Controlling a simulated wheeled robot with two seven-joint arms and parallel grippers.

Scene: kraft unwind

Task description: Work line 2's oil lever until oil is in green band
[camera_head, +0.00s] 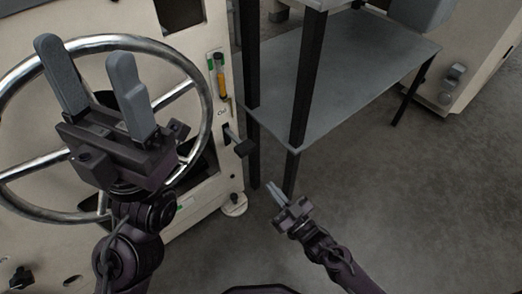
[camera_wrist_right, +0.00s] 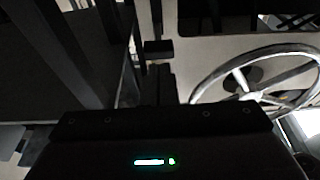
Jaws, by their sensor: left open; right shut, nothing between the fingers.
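The oil lever (camera_head: 243,147) is a black handle on a short shaft, sticking out from the cream machine's right side. It also shows in the right wrist view (camera_wrist_right: 158,47). Above it is the oil gauge (camera_head: 221,80), with amber in the tube and a green mark at its upper left. I cannot tell exactly where the oil level stands against the green. My right gripper (camera_head: 277,190) is shut and empty, below and right of the lever, apart from it. My left gripper (camera_head: 85,62) is open and empty, in front of the handwheel.
A large chrome handwheel (camera_head: 203,125) is on the machine front (camera_head: 205,205) and shows in the right wrist view (camera_wrist_right: 197,92). A grey shelf with black legs (camera_head: 345,75) stands close right of the lever. The floor (camera_head: 440,200) at right is clear.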

